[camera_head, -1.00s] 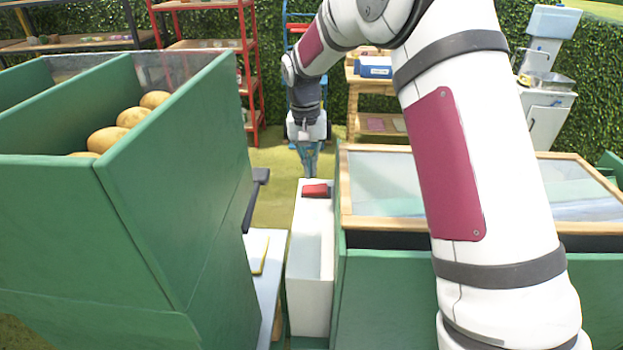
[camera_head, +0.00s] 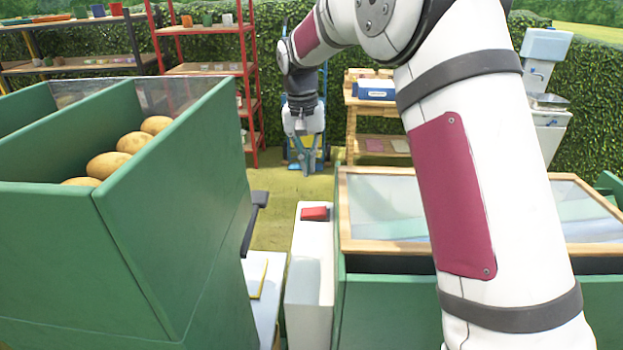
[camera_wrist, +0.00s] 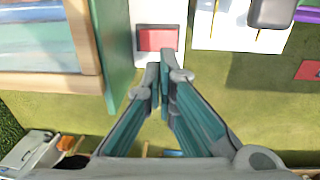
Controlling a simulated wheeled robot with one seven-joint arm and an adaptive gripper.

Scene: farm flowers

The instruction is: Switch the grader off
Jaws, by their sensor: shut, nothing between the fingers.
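The red switch (camera_head: 314,213) sits on top of a narrow white box (camera_head: 311,262) between the green bins and the glass-topped frame. It also shows in the wrist view (camera_wrist: 157,40), just beyond my fingertips. I cannot tell from its shape whether it is on or off. My gripper (camera_head: 309,168) points down beyond the switch in the head view, with its fingers together and empty. In the wrist view my gripper (camera_wrist: 161,68) has its tips close to the switch's edge in the picture; a gap shows between them in the head view.
Green bins (camera_head: 160,230) holding several potatoes (camera_head: 131,142) stand at the left. A wood-framed glass top (camera_head: 385,207) is at the right. A dark handle (camera_head: 254,215) sticks out beside the white box. Shelves and a hedge stand behind open grass.

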